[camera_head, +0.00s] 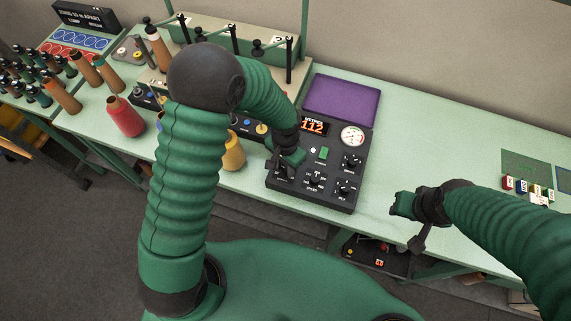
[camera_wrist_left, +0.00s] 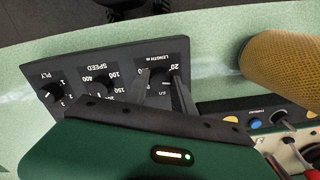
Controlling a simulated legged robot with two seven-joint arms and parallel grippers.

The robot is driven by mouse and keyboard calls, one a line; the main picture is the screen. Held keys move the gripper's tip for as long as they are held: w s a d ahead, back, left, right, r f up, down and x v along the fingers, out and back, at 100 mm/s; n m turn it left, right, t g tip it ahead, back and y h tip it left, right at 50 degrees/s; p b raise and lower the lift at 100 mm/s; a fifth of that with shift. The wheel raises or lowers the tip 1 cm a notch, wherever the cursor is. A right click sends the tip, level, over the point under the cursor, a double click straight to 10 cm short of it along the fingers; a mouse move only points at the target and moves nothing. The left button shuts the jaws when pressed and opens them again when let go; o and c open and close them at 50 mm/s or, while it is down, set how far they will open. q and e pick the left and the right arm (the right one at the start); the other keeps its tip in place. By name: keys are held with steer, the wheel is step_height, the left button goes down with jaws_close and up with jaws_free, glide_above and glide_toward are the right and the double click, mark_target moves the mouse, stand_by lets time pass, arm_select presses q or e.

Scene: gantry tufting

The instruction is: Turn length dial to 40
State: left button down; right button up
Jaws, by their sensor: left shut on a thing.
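The black control box (camera_head: 338,197) stands on the pale green table with an orange display (camera_head: 313,127) reading 112. Its length dial sits at the box's near left corner, mostly hidden by my left gripper (camera_head: 283,172) in the head view. In the left wrist view the "LENGTH M" plate (camera_wrist_left: 164,60) is upside down, and the fingers of my left gripper (camera_wrist_left: 165,93) straddle the dial (camera_wrist_left: 158,76), shut on it. A "20" mark shows beside it; I cannot read the pointer. My right gripper (camera_head: 399,205) hovers at the table's front edge, apart from the box; its opening is unclear.
The speed dial (camera_head: 315,180) and ply dial (camera_head: 344,188) sit beside the length dial. A yellow cone (camera_head: 233,154) stands close left of the box, with a red cone (camera_head: 125,118) farther left. Table right of the box is clear up to small coloured blocks (camera_head: 525,186).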

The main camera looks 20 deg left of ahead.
mark_target(286, 167)
arm_select(q)
steer(key=shift+w+m+p, duration=0.2)
steer(key=shift+m+p, duration=0.2)
steer(key=shift+m, duration=1.1)
steer(key=c, duration=1.5)
jaws_free()
steer(key=o, duration=0.4)
steer(key=shift+o, duration=0.2)
step_height(286, 167, up, 17)
steer(key=b, duration=0.1)
steer(key=shift+f, duration=0.15)
